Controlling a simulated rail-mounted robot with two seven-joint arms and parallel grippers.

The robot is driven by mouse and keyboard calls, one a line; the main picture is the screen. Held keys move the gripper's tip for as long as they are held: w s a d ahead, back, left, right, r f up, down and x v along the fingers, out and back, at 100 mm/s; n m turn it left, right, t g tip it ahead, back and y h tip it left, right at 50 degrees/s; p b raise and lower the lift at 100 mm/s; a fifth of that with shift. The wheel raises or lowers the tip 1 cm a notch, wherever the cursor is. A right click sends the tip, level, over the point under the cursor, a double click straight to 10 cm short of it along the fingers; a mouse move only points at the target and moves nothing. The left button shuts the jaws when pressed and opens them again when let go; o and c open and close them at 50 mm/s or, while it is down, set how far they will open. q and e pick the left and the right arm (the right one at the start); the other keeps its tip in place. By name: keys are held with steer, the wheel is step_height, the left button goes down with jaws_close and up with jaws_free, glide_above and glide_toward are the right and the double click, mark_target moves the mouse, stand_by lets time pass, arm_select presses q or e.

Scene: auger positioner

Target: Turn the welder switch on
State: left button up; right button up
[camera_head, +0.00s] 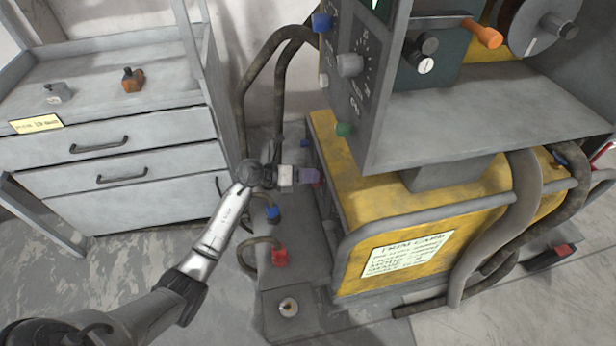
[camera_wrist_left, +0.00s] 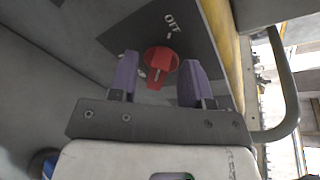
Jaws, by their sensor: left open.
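The welder (camera_head: 360,175) is a yellow box in a grey tube frame, right of centre in the head view. The knob is hidden in the head view. My right gripper is out of view.
A grey control box (camera_head: 365,100) with knobs overhangs the welder. Dark hoses (camera_head: 241,100) hang behind my left arm, and red (camera_head: 280,257) and blue (camera_head: 272,213) connectors sit below it. A grey drawer cabinet (camera_head: 110,165) stands left. The welder's frame tube (camera_wrist_left: 287,85) is close by.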

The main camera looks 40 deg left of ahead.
arm_select(q)
steer(key=shift+c, duration=0.2)
jaws_close()
stand_by(0.4)
steer(key=shift+s+d+f+m+t+y+b, duration=0.2)
steer(key=shift+m+t+y+b, duration=0.45)
steer(key=shift+m, duration=1.8)
steer(key=shift+s+d+r+m+t+y+b, duration=0.25)
steer(key=shift+m+t+b, duration=0.7)
steer(key=shift+m, duration=1.45)
steer(key=shift+s+d+f+m+t+y+b, duration=0.1)
steer(key=shift+d+f+m+t+y+b, duration=0.45)
steer(key=shift+m, duration=1.9)
steer(key=shift+a+r+t, duration=0.2)
steer(key=shift+r+t, duration=0.05)
steer(key=shift+t, duration=0.2)
